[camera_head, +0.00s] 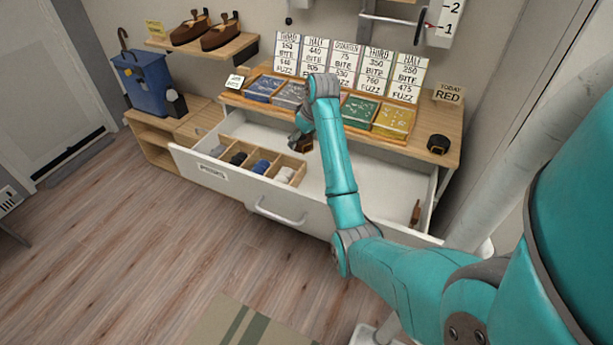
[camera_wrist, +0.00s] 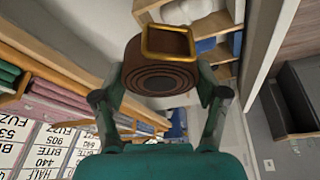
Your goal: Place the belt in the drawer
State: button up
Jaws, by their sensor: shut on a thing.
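My gripper (camera_wrist: 165,90) is shut on a rolled brown belt (camera_wrist: 160,66) with a gold buckle, held between the two fingers in the wrist view. In the head view the belt (camera_head: 305,145) is small and partly hidden by my gripper (camera_head: 299,139) and arm. It hangs over the open white drawer (camera_head: 240,190), near its back edge. Whether it touches anything there I cannot tell. The drawer is pulled out, with a wooden divider tray (camera_head: 291,162) of rolled socks at its left. Its white floor is mostly bare in the middle and right.
A small brown object (camera_head: 415,213) lies at the drawer's right end. A dark coiled item (camera_head: 438,144) sits on the dresser top (camera_head: 455,125). Several coloured trays and price cards line the back.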

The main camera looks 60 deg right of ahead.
jog(key=n, duration=0.2)
send_over(311, 188)
jog(key=a, duration=0.3)
notch_tip(311, 188, down, 7)
jog(key=shift+t+y, duration=0.3)
jog(key=shift+y, duration=0.1)
jog(key=f, duration=0.3)
jog(key=s+f, duration=0.1)
jog(key=f, duration=0.2)
jog(key=shift+s+d+f, duration=0.2)
jog(key=shift+f, duration=2.2)
jog(key=shift+f, duration=0.15)
jog(key=o, duration=1.3)
jog(key=shift+c, duration=0.2)
jog(key=v, duration=1.2)
jog(key=shift+r, duration=0.25)
jog(key=shift+w, duration=0.1)
